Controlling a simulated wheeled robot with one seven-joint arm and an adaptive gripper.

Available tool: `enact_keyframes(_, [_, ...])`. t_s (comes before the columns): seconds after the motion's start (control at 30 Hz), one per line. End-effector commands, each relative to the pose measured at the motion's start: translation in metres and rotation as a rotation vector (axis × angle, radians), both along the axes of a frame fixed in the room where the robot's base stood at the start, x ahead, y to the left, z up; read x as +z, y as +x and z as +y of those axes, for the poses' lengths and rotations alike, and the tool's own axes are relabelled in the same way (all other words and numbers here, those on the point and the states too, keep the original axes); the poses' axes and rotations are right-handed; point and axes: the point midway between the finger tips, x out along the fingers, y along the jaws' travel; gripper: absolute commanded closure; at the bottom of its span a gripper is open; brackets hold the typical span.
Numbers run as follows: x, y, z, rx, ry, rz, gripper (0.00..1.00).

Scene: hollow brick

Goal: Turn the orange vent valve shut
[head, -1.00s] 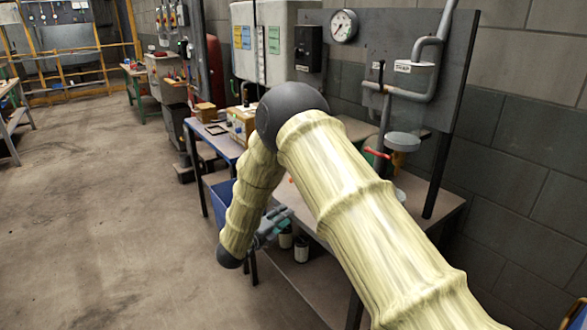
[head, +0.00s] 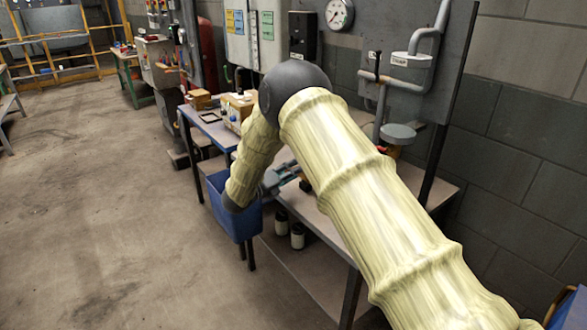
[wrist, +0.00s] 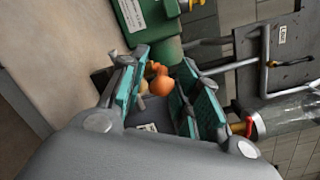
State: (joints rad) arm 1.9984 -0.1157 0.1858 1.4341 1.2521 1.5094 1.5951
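The orange valve handle (wrist: 162,84) shows in the wrist view as a rounded orange knob with a smaller orange part behind it. My gripper (wrist: 160,62) is open, with its two green-padded fingers on either side of the orange handle. I see gaps between the handle and the pads, but cannot tell whether either finger touches it. In the head view my gripper (head: 282,176) is over the near edge of the bench, partly hidden by my forearm.
A green body with a white label (wrist: 138,14) lies beyond the fingers. A red handle (wrist: 240,127) and a clear cylinder (wrist: 290,113) are at the right of the wrist view. A blue bin (head: 238,215) stands by the bench (head: 325,225). A grey pipe board (head: 425,60) rises behind.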

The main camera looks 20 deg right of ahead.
Motion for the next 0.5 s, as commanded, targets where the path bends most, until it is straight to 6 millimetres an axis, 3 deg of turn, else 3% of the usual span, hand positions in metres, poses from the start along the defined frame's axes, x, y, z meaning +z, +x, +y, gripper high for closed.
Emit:
enact_keyframes(0.2, [0.001,0.007,-0.013,-0.001,-0.001,0.000,0.68])
enact_keyframes(0.5, [0.000,0.008,-0.014,0.000,0.000,0.000,0.68])
